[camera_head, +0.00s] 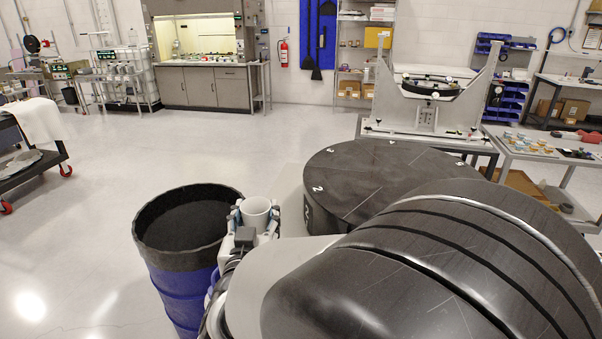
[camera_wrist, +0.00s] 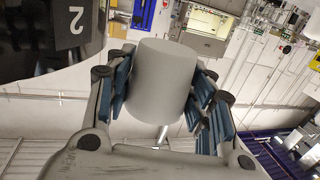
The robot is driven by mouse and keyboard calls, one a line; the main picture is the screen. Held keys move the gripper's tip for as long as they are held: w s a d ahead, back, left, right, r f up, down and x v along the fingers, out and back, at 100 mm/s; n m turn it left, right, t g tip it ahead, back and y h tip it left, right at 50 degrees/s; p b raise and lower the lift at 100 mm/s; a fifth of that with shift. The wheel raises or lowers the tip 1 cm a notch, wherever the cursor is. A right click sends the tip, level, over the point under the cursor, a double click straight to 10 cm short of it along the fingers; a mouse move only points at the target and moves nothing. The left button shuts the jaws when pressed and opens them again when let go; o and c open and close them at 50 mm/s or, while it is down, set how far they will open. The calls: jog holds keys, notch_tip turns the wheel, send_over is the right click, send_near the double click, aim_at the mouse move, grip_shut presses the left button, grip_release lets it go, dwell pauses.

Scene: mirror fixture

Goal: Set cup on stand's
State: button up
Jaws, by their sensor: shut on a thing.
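A plain light-grey cup (camera_head: 257,207) is in my gripper (camera_head: 256,220), to the left of the round black table. In the head view its open top faces up. The cup fills the middle of the wrist view (camera_wrist: 162,85), with the blue-padded fingers of my gripper (camera_wrist: 163,75) shut around its sides. I cannot tell for sure which thing is the stand. The round black table (camera_head: 345,172) with white numbers and lines on its top is apart from the cup. My dark arm hides its right and near part.
A blue drum (camera_head: 180,290) with a black rim stands just left of my gripper. Behind the round table, a mirror fixture (camera_head: 425,112) stands on a bench. A cart with small parts (camera_head: 530,145) is at the right. The floor (camera_head: 100,170) at the left is clear.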

jog(key=shift+f+b, duration=0.75)
jog(key=shift+f, duration=2)
jog(key=shift+f, duration=0.1)
jog(key=shift+o, duration=1.2)
jog(key=shift+f, duration=0.15)
jog(key=o, duration=0.5)
jog(key=shift+r, duration=0.2)
